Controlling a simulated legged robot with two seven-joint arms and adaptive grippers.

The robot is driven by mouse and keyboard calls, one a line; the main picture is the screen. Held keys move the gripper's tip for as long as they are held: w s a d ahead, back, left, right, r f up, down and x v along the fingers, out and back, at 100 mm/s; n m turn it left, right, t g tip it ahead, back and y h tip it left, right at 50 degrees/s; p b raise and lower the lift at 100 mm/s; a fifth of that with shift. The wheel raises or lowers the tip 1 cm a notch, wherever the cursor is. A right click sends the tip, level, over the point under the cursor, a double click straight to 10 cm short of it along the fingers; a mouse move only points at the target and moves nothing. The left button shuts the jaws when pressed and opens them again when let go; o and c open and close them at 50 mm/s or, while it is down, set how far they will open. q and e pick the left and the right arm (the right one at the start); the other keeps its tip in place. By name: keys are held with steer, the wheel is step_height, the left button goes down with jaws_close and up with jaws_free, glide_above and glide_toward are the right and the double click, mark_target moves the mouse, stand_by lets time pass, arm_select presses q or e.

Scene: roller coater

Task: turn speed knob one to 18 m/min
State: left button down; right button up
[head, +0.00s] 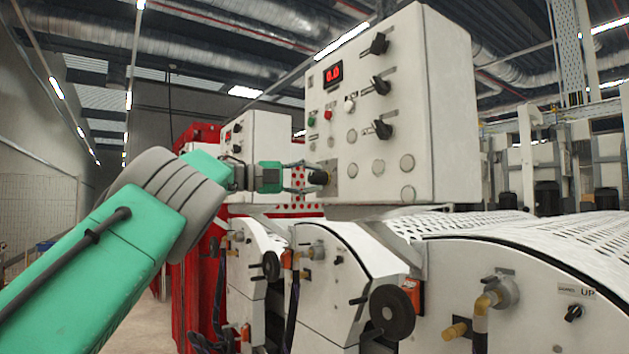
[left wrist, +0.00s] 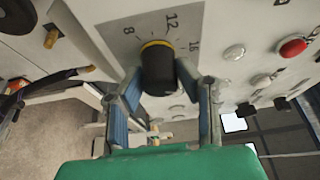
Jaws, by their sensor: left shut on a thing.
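The speed knob is a black knob (head: 318,177) low on the left of the white control panel (head: 390,120). In the left wrist view the knob (left wrist: 158,70) has a yellow ring at its base and sits on a grey dial plate (left wrist: 124,44) marked 8, 12 and 16. My left gripper (head: 306,177) reaches it from the left and is shut on it; its fingers (left wrist: 167,88) are either side of the knob. The knob's pointer mark is not clear. My right gripper is not in view.
Black selector switches (head: 380,87) and green, red and white buttons (head: 328,114) are on the same panel. A second control box (head: 258,140) stands behind my left gripper. White roller housings (head: 350,270) with handwheels (head: 391,312) lie below.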

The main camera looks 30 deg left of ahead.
arm_select(q)
steer(key=shift+f+m, duration=0.4)
steer(key=shift+m, duration=0.1)
steer(key=c, duration=1.2)
jaws_free()
steer(key=shift+a+r, duration=0.1)
steer(key=shift+r, duration=0.05)
steer(key=shift+s+a+r, duration=0.1)
steer(key=shift+s+a, duration=0.25)
steer(key=v, duration=1.1)
steer(key=shift+a, duration=0.2)
